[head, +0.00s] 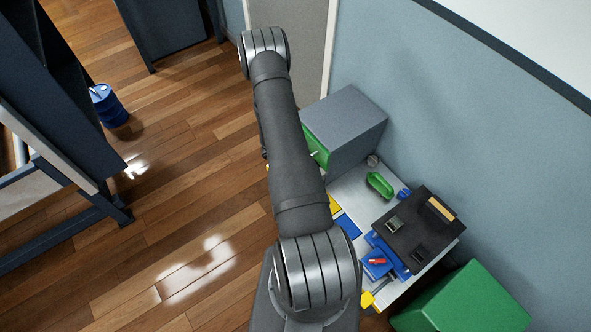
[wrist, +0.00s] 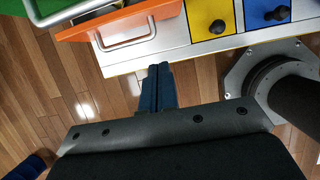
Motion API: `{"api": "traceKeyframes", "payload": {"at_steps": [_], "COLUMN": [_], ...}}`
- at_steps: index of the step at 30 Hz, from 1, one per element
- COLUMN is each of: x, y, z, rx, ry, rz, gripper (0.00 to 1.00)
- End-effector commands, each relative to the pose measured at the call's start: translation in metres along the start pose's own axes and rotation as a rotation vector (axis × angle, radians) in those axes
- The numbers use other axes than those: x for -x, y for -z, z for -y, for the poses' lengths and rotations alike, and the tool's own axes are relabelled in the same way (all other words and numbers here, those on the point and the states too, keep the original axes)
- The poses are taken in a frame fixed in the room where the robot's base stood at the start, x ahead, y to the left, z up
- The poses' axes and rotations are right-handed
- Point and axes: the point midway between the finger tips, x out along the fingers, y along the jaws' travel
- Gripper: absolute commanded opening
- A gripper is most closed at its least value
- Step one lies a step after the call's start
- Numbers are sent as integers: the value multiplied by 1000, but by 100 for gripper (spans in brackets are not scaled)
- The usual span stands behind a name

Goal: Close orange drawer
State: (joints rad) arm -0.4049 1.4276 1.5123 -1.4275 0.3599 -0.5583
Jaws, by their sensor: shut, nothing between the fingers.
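The orange drawer (wrist: 122,20) is at the top left of the wrist view. Its front sits at a slant over the white table edge, with a loop handle (wrist: 128,43) on the side facing me. How far it stands out cannot be told. My gripper (wrist: 159,67) is shut and empty, its fingertips just below and right of the handle; I cannot tell whether they touch. In the head view my arm hides the gripper and most of the orange drawer. The grey cabinet (head: 352,125) stands on the table there.
A green drawer (wrist: 42,12) is beside the orange one. Yellow (wrist: 214,16) and blue (wrist: 267,14) panels with black knobs line the table edge. A green box (head: 465,305) stands right.

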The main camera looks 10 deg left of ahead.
Motion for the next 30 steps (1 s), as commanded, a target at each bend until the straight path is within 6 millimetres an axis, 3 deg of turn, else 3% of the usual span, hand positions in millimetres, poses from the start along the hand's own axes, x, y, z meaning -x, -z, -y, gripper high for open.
{"api": "traceKeyframes", "payload": {"at_steps": [9,14,20,30], "x": [-8,-8,-22,-87], "y": [41,50,44,16], "z": [28,31,32,32], "rx": [15,7,-1,-2], "ry": [48,8,0,0], "rz": [268,383,403,402], "gripper": [0,0,0,0]}}
